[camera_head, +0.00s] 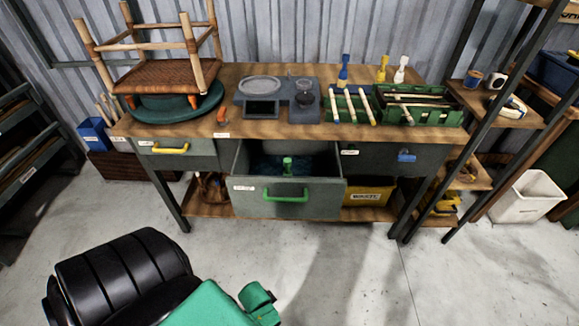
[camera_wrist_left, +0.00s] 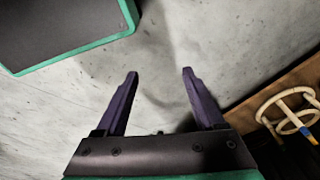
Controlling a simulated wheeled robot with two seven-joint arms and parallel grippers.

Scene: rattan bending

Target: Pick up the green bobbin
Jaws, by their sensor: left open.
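The green bobbin (camera_head: 287,164) stands upright in the open middle drawer (camera_head: 287,202) of the workbench in the head view. The drawer has a grey front and a green handle (camera_head: 286,196); its front partly hides the bobbin's lower end. My left gripper (camera_wrist_left: 159,72) shows in the left wrist view, with its two dark purple fingers spread apart and nothing between them. It is over the grey concrete floor, and the bobbin does not show in that view. Neither gripper shows in the head view.
The bench top (camera_head: 226,122) holds a rattan stool (camera_head: 160,75), a grey scale (camera_head: 262,98) and a green tool tray (camera_head: 455,115). A yellow box (camera_head: 369,192) sits on the lower shelf. A white bin (camera_head: 527,196) stands at right. The floor (camera_head: 345,270) before the drawer is clear.

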